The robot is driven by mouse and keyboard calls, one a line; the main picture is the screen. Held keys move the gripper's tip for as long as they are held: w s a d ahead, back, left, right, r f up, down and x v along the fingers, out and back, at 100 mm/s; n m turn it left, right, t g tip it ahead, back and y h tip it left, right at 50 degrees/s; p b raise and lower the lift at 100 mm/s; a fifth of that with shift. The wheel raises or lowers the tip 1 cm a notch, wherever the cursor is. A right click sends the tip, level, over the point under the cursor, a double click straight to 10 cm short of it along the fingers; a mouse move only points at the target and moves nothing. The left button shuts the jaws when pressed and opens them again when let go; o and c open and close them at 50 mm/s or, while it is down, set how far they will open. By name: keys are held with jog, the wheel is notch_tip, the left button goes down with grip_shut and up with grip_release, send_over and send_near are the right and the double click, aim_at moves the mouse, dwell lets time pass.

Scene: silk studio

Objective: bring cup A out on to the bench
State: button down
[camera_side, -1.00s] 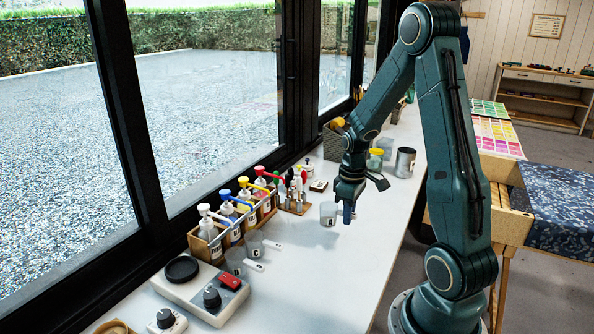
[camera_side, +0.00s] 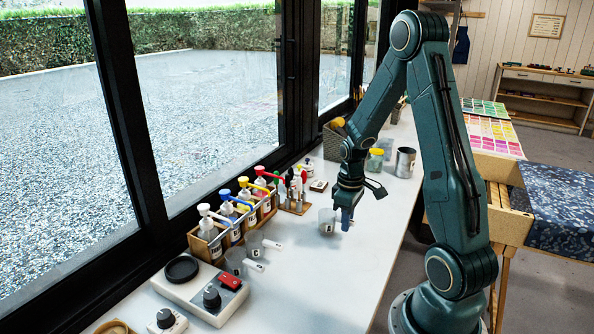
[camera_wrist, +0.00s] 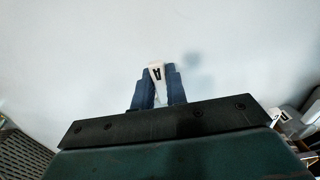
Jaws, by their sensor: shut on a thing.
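Cup A (camera_side: 326,220) is a small, clear, upright cup over the open bench, right of the bottle rack. My gripper (camera_side: 346,219) is at the cup's right side, pointing down. In the wrist view, my gripper's two blue fingers (camera_wrist: 159,76) are shut on the cup's white handle tab marked A (camera_wrist: 156,73). The cup's body is mostly hidden there. The cup's base is at or just above the bench top (camera_side: 325,275); I cannot tell whether it touches.
Two more clear cups with white handles, one (camera_side: 255,243) behind the other (camera_side: 234,262), stand in front of the pump-bottle rack (camera_side: 200,247). A metal tin (camera_side: 405,163) stands farther back. Bench around cup A is clear.

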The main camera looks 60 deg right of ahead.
jog(key=shift+f, duration=0.4)
dwell(0.3)
jog(key=c, duration=1.3)
grip_release()
jog(key=shift+c, duration=0.2)
jog(key=shift+r, duration=0.15)
notch_tip(320, 180, up, 14)
jog(key=shift+f, duration=0.2)
